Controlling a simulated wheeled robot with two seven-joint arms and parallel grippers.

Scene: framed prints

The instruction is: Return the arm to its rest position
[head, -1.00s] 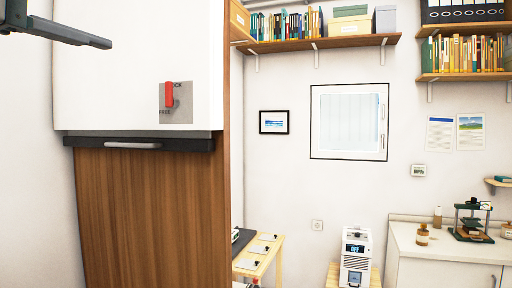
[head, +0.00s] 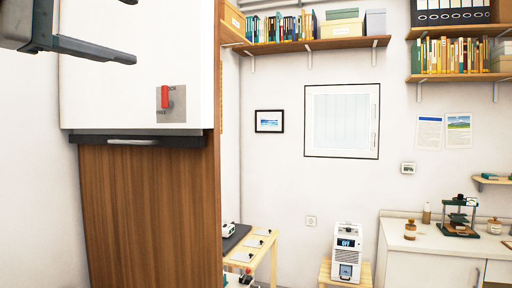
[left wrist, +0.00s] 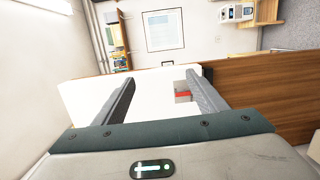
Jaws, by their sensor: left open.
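My left gripper (head: 132,30) is at the upper left of the head view, in front of the white cabinet panel (head: 110,85). Its fingers are apart with nothing between them. In the left wrist view my left gripper (left wrist: 158,85) also shows two spread, empty fingers. A red lever (head: 165,97) stands upright on a grey plate on the panel, to the right of and below the gripper. It also shows in the left wrist view as a red patch (left wrist: 183,96) near the right finger, which partly hides its plate. My right gripper is in neither view.
A dark ledge with a light handle (head: 132,142) runs under the white panel, above a brown wood front (head: 148,215). To the right are a wooden table (head: 262,258), a white device on a stool (head: 346,250), a counter (head: 400,232) and wall shelves (head: 305,45).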

